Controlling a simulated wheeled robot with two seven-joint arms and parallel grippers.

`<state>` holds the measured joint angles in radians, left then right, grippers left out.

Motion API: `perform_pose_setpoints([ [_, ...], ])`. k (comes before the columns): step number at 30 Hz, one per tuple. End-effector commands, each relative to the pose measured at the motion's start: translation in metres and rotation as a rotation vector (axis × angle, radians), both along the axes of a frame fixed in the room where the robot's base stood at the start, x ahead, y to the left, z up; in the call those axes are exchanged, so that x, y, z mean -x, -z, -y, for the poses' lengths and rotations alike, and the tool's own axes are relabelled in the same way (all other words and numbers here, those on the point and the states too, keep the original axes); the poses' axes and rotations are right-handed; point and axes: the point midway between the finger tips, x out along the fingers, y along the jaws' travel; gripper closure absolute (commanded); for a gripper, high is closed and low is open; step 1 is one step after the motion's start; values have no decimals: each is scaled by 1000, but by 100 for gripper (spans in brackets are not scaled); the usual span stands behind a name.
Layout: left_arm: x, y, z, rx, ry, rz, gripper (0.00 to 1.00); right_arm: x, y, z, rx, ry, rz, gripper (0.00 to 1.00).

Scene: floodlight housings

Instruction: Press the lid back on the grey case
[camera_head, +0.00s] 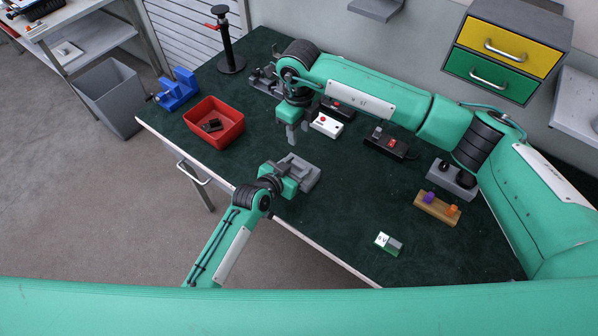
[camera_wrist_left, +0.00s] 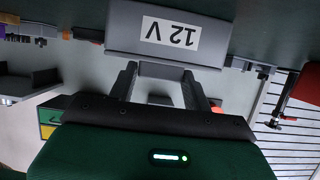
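The grey case (camera_head: 307,178) stands on the dark green table top near its front edge. In the left wrist view, which is upside down, it is a grey block with a white "12 V" label (camera_wrist_left: 170,34). My left gripper (camera_head: 288,168) is at the case; its two fingers (camera_wrist_left: 160,82) are apart and reach the case, with a grey part between them. Whether they grip it is unclear. I cannot pick out the lid from the case. My right gripper (camera_head: 297,134) points down above the table, behind the case, with its fingers apart and nothing visible between them.
A white box with a red button (camera_head: 327,126) is close to the right gripper. A red bin (camera_head: 213,122), a blue vise (camera_head: 178,91) and a black stand (camera_head: 229,50) are at left. A wooden block with knobs (camera_head: 437,209) and a green-white part (camera_head: 388,243) lie right.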

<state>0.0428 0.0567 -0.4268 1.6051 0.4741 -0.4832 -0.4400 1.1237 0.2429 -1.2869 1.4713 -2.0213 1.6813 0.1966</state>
Motion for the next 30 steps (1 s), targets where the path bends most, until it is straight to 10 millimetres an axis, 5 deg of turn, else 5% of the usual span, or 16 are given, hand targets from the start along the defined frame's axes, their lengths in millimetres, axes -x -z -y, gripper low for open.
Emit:
perform_pose_setpoints([
  [1,0,0,0,0,0,0,61,0,0,0,0,0,0,60],
  [6,0,0,0,0,0,0,94,0,0,0,0,0,0,60],
  [11,0,0,0,0,0,0,95,0,0,0,0,0,0,35],
  [22,0,0,0,-1,0,-1,95,-1,-8,0,0,0,3,35],
  [30,0,0,0,-1,0,-1,95,-1,-59,0,-1,0,6,35],
])
